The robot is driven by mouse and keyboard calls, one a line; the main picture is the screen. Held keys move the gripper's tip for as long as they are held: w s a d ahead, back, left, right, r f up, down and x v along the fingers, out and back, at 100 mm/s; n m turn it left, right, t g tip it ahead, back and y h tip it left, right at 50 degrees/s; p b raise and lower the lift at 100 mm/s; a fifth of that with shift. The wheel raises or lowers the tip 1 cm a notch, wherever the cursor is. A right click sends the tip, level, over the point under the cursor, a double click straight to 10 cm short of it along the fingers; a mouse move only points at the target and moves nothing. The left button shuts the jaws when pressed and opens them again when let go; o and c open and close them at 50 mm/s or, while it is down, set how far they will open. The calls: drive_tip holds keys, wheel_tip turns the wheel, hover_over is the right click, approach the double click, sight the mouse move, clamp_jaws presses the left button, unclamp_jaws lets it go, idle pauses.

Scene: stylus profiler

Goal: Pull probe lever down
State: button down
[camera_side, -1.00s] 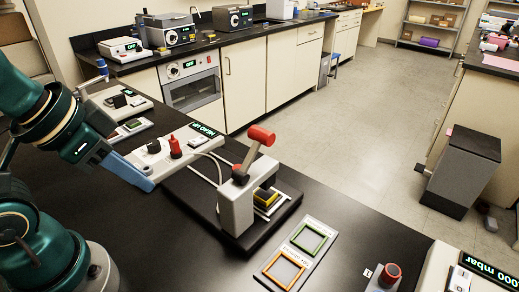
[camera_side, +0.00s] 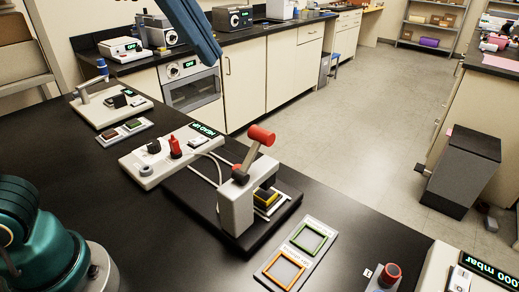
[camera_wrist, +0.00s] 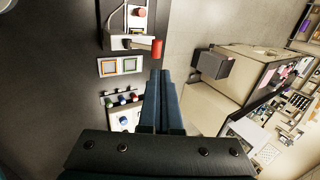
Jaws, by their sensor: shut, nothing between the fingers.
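The probe lever (camera_side: 248,155) is a grey arm with a red cylindrical grip (camera_side: 262,135). It rises tilted up to the right from a light grey post (camera_side: 236,206) on a black base. In the wrist view the red grip (camera_wrist: 157,48) appears just beyond my fingertips. My gripper (camera_side: 212,54) shows as blue fingers at the top of the side view, above and apart from the lever. In the wrist view the two fingers of my gripper (camera_wrist: 160,73) lie together, with nothing between them.
A control box (camera_side: 172,155) with a red switch stands left of the post. A plate with green and orange frames (camera_side: 296,252) lies in front right. A red-topped button (camera_side: 389,275) and a gauge box (camera_side: 470,275) are farther right. Bare black bench lies front left.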

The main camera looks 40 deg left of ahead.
sight(260, 131)
drive_tip(key=x, duration=0.9)
drive_tip(key=d+x, duration=0.1)
drive_tip(key=x, duration=0.4)
drive_tip(key=shift+s+d+f, duration=0.1)
drive_tip(key=shift+f, duration=0.3)
drive_tip(key=shift+w+f+g, duration=0.35)
drive_tip(key=shift+w+g, duration=0.25)
drive_tip(key=shift+g, duration=0.25)
drive_tip(key=shift+w+f+g, duration=0.35)
drive_tip(key=shift+w+g, duration=0.3)
drive_tip(key=shift+g, duration=0.2)
drive_tip(key=shift+w+f, duration=0.75)
drive_tip(key=shift+w, duration=0.1)
drive_tip(key=shift+w+f, duration=0.35)
drive_tip(key=shift+f, duration=0.2)
drive_tip(key=shift+w+f, duration=0.35)
drive_tip(key=shift+f, duration=0.2)
